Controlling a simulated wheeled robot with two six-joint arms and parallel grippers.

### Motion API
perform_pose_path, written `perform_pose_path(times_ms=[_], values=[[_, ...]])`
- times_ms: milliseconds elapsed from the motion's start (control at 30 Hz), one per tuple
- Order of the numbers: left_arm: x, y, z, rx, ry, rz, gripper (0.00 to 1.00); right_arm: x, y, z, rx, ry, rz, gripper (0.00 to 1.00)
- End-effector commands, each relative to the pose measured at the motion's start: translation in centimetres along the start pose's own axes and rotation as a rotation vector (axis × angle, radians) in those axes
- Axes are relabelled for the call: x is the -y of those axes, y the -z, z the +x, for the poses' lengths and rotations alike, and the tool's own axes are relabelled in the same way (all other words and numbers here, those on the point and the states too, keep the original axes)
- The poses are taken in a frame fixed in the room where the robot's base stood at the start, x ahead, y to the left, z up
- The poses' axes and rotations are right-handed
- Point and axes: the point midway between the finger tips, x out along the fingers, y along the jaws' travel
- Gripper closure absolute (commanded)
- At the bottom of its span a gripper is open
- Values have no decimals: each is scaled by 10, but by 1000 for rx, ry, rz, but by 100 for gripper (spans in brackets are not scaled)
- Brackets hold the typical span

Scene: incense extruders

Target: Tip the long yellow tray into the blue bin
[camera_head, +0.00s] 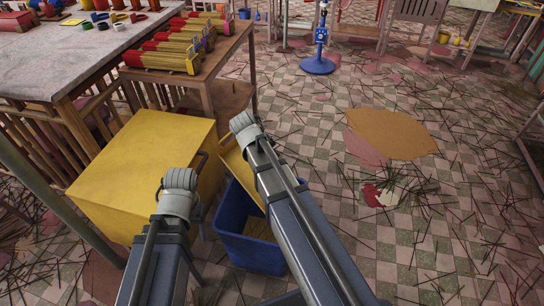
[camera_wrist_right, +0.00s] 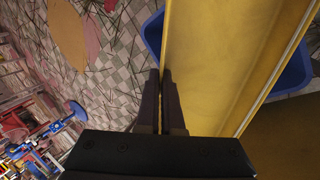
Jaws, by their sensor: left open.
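The long yellow tray (camera_head: 232,160) is tilted over the blue bin (camera_head: 232,246), its lower part reaching into the bin's mouth. My right arm hides much of it. In the right wrist view the tray (camera_wrist_right: 210,60) fills the right half, with the blue bin (camera_wrist_right: 153,32) below it. My right gripper (camera_wrist_right: 161,75) is shut on the tray's edge, which runs between its fingers. My left gripper (camera_head: 182,182) is open and empty at the front right of the yellow box, left of the bin. Its fingertips are mostly hidden.
A large yellow box (camera_head: 140,165) stands left of the bin. Behind it, a wooden stand (camera_head: 228,52) holds red and yellow bundles. A grey-topped table (camera_head: 80,60) is at the far left. Thin sticks litter the checkered floor (camera_head: 400,230); a blue-based post (camera_head: 318,64) stands at the back.

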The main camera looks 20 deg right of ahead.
Motion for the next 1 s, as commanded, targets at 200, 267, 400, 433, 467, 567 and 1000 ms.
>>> perform_pose_path(times_ms=[200, 267, 400, 433, 467, 567, 1000], values=[[2, -2, -26, 0, -4, -1, 41, -8, 1, -11, 1, 183, 5, 100], [2, -2, -31, 0, -5, -1, 41, -9, 1, -12, 2, 248, 7, 100], [3, -2, -37, 0, -5, -1, 41, -10, 1, -14, 2, 381, 5, 100], [3, -2, -37, 0, -5, -1, 41, -9, 1, -15, 1, 400, 5, 100], [3, -2, -37, 0, -5, -1, 41, -9, 1, -15, 0, 414, 3, 100], [3, -2, -37, 0, -5, -1, 41, -8, 0, -16, 0, 438, 0, 100], [3, -2, -37, 0, -5, -1, 41, -7, 0, -15, 0, 436, 0, 100]])
